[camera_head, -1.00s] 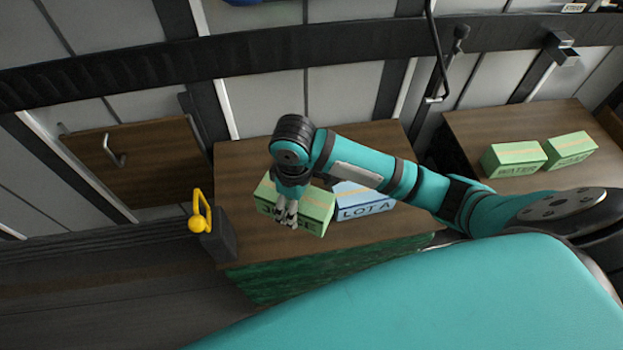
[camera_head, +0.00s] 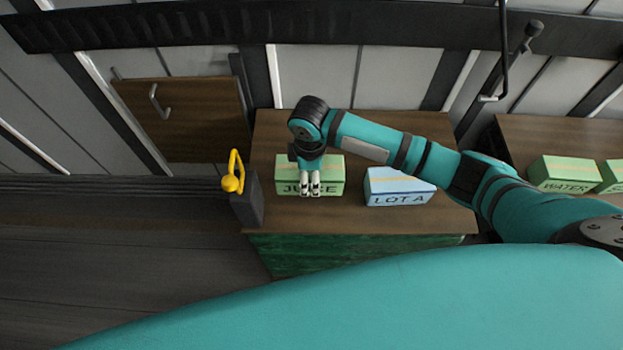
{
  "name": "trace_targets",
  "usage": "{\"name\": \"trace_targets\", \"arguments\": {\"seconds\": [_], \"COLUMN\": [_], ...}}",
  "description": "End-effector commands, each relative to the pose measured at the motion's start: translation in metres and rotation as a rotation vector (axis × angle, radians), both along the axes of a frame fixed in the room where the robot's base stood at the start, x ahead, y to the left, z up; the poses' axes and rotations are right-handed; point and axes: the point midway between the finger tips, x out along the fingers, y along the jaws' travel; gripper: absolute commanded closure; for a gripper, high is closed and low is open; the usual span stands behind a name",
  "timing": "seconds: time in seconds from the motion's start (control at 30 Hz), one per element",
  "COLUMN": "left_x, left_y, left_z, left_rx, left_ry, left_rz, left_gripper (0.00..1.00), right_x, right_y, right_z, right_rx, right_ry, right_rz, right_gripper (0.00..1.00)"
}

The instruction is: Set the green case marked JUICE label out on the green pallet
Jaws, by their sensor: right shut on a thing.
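The green case marked JUICE (camera_head: 284,176) is over the left part of the wooden top of the green-sided pallet (camera_head: 350,252). Its JUICE label faces toward me, partly covered by my fingers. The case looks level and roughly square to the pallet's front edge. My right gripper (camera_head: 311,188) comes down over it from above and is shut on it. I cannot tell whether its underside touches the top. My left gripper is not in view.
A blue case marked LOT A (camera_head: 400,188) sits to the right on the same top, with a gap between. A dark post with a yellow handle (camera_head: 234,178) stands at the left edge. A green WATER case (camera_head: 565,174) sits on another wooden top at right.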

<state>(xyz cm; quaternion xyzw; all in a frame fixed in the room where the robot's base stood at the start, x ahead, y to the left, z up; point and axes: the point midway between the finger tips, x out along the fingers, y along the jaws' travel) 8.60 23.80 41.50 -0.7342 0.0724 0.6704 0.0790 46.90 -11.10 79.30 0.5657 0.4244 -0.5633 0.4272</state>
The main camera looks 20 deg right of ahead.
Motion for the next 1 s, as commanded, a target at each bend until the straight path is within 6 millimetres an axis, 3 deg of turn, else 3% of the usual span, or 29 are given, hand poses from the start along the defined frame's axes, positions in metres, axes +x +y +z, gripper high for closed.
{"name": "trace_targets", "arguments": {"seconds": [0.23,0.63,0.67,0.87,1.0], "left_x": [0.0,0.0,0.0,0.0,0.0], "left_y": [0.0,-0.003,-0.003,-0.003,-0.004], "left_z": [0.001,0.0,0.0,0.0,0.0], "left_rx": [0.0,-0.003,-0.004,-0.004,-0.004], "left_ry": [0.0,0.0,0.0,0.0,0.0], "left_rz": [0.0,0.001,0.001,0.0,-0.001], "left_gripper": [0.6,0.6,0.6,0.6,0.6], "right_x": [0.0,0.0,-0.001,-0.001,-0.001], "right_y": [0.0,0.0,0.0,0.0,-0.001], "right_z": [-0.028,-0.033,-0.035,-0.034,-0.034], "right_rx": [0.001,0.001,-0.001,-0.001,-0.001], "right_ry": [-0.001,-0.002,0.0,0.001,0.001], "right_rz": [-0.002,-0.001,-0.001,-0.001,-0.001], "right_gripper": [0.87,0.87,0.26,0.01,0.01]}}
